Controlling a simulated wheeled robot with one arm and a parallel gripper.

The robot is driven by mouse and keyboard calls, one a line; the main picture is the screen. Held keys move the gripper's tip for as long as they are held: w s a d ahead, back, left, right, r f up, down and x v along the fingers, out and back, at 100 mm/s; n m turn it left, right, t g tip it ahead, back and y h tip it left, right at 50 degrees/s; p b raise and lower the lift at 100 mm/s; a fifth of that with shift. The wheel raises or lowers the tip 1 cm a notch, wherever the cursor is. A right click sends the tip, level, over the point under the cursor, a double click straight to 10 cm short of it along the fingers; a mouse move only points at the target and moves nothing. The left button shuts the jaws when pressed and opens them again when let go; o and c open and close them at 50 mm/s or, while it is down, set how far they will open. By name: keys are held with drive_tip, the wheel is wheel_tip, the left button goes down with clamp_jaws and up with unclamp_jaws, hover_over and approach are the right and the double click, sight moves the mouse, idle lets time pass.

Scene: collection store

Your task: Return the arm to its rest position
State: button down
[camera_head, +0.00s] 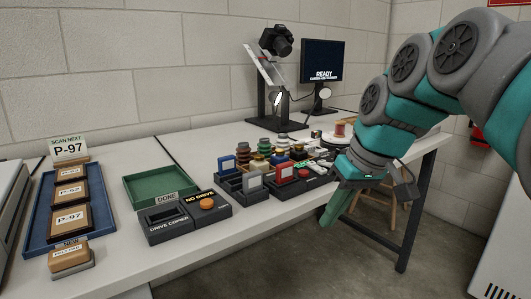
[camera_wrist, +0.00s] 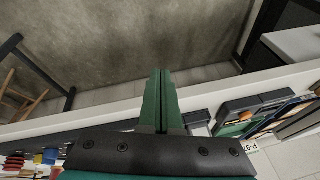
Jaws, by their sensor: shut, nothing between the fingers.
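My arm comes in from the right of the head view, grey and teal. My gripper (camera_head: 327,222) hangs at its end, pointing down just off the table's front edge, above the floor. In the wrist view its two green fingers (camera_wrist: 160,75) lie together, shut with nothing between them. The white table (camera_head: 275,217) runs along the wall, and its front edge shows under the gripper in the wrist view.
Close to the gripper stand dark bins (camera_head: 285,185) with small coloured items. Further left are the drive copier (camera_head: 170,222), a green tray (camera_head: 160,184) and a blue tray (camera_head: 42,207). A camera stand (camera_head: 262,110), monitor (camera_head: 323,62) and wooden stool (camera_head: 377,205) stand further back.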

drive_tip(key=s+d+f+m+g+h+p, duration=0.2)
drive_tip(key=s+d+f+m+g+h, duration=0.1)
drive_tip(key=s+f, duration=1.7)
drive_tip(key=s+m+g, duration=0.1)
drive_tip(key=s, duration=0.3)
drive_tip(key=shift+p, duration=0.3)
drive_tip(key=shift+s, duration=0.1)
